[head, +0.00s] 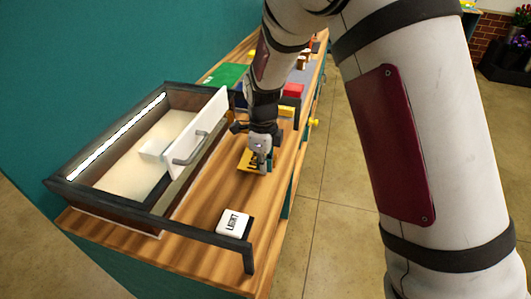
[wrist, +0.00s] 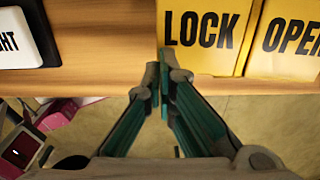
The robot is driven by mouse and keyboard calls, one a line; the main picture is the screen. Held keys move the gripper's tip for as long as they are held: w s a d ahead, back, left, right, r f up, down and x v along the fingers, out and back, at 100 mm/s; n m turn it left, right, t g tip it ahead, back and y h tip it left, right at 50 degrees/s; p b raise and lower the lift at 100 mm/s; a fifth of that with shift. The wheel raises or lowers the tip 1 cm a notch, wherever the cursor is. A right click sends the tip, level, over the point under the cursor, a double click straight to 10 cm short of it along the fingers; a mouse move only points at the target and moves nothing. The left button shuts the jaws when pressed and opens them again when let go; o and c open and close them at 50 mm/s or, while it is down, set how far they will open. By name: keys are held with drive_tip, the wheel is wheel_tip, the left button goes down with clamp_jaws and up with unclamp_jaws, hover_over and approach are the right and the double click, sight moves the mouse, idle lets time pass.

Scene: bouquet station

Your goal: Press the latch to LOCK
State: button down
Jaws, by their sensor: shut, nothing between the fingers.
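The latch is a yellow rocker with two halves, one marked LOCK (wrist: 203,38) and one marked OPEN (wrist: 288,40) in the wrist view. It also shows in the head view as a small yellow block (head: 250,160) on the wooden counter, partly hidden by my gripper. My gripper (wrist: 162,70) is shut and empty, with its fingertips at the lower left edge of the LOCK half in the wrist view. I cannot tell whether the tips touch it. In the head view my gripper (head: 262,170) points down at the latch.
A white LIGHT button (head: 234,222) sits on the wooden counter (head: 200,258) in front of a dark-framed case (head: 110,200) with a white handled panel (head: 200,135). Red, yellow and green items stand farther back. Open floor lies right of the counter.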

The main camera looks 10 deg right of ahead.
drive_tip(key=shift+s+a+f, duration=0.1)
drive_tip(key=shift+s+f, duration=0.05)
drive_tip(key=shift+f, duration=0.5)
